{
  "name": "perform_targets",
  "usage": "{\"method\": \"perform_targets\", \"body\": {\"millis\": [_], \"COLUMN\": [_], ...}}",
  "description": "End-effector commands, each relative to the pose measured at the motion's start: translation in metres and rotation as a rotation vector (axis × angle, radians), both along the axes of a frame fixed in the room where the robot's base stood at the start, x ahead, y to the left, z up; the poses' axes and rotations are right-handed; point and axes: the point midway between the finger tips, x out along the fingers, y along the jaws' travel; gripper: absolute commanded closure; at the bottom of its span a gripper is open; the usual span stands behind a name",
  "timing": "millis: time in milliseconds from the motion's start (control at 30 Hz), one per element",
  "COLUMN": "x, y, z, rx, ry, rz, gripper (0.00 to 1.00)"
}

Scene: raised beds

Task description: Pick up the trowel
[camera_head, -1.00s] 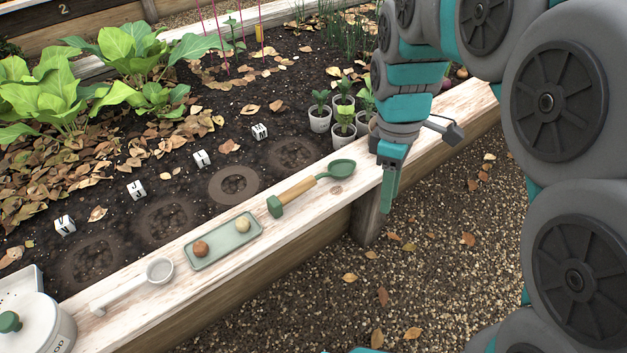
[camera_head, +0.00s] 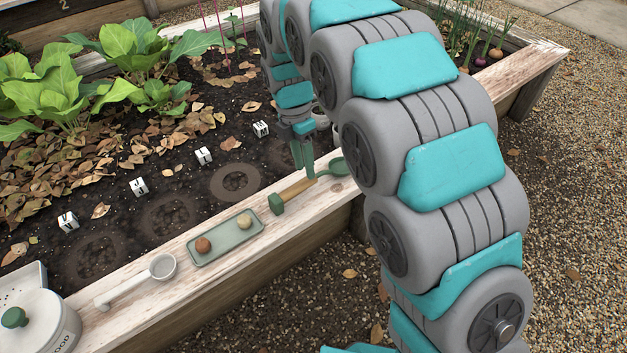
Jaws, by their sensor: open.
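The trowel (camera_head: 295,190) lies on the bed's white wooden front edge, with a green butt end, a tan wooden handle and a green scoop at the right. My gripper (camera_head: 304,175) points down at the trowel, its teal fingers over the part where the handle meets the scoop. The fingers hide a little of the trowel there. The gripper is open; I cannot tell whether the fingertips touch the trowel or hang just above it.
Left of the trowel on the ledge are a green tray (camera_head: 226,239) with two round things, a white scoop (camera_head: 161,267) and a white lidded pot (camera_head: 35,325). White lettered cubes (camera_head: 204,156) stand in the soil. My arm hides most of the small pots.

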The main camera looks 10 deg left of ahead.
Motion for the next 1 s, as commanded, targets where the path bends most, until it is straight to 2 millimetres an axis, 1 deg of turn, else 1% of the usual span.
{"method": "perform_targets", "body": {"millis": [167, 400, 500, 667, 767, 1000], "x": [-0.003, -0.007, -0.007, -0.007, -0.008, -0.008], "y": [-0.004, -0.01, -0.011, -0.01, -0.01, -0.01], "z": [-0.014, -0.046, -0.052, -0.052, -0.052, -0.052], "rx": [-0.003, -0.004, -0.002, -0.001, -0.001, -0.001], "ry": [0.004, 0.003, -0.001, -0.001, 0.0, 0.0], "rz": [-0.002, -0.003, -0.003, -0.003, -0.003, -0.003], "gripper": [0.59, 0.59, 0.59, 0.59, 0.68, 0.95]}}
